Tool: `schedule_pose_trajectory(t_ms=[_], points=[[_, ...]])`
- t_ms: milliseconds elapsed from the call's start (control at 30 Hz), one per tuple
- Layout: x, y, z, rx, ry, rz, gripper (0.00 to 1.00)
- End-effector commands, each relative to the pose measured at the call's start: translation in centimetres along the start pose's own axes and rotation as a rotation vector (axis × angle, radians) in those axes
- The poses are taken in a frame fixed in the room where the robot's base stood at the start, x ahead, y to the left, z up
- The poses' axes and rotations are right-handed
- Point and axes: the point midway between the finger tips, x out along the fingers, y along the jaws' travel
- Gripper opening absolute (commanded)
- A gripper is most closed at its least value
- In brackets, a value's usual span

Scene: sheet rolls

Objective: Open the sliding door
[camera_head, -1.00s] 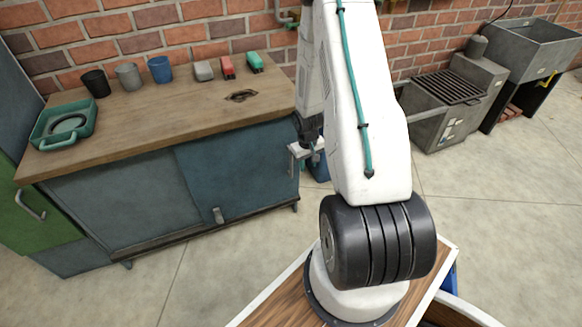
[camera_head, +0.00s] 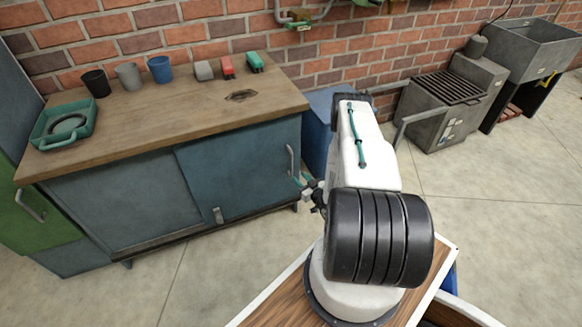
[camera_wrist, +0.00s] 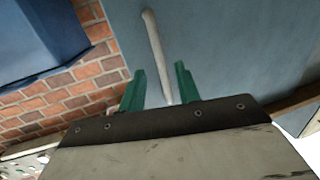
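The cabinet under the wooden worktop has two sliding door panels, a grey-blue left one (camera_head: 125,200) and a bluer right one (camera_head: 240,170). Both look closed across the front. A vertical bar handle (camera_head: 291,160) is at the right panel's right edge; it also shows in the wrist view as a pale bar handle (camera_wrist: 156,50). My gripper (camera_head: 300,182) is close to that handle's lower end. In the wrist view my gripper (camera_wrist: 160,68) has its green fingers apart, with the bar's lower part seen between them. Contact cannot be told.
The worktop (camera_head: 180,105) holds a teal tray (camera_head: 85,118), cups and small blocks. A blue bin (camera_head: 318,125) stands right of the cabinet. A grey grill unit (camera_head: 440,110) and sink (camera_head: 520,45) are at the right. The floor before the cabinet is clear.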

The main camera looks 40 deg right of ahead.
Motion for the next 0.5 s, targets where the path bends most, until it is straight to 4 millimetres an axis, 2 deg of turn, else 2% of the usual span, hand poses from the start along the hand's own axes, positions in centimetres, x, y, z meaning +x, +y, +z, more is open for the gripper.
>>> schedule_pose_trajectory(t_ms=[167,500], points=[[0.4,0.0,-1.6,-0.004,0.075,0.002,0.33],[5.5,-0.1,-2.0,-0.006,0.074,0.002,0.33]])
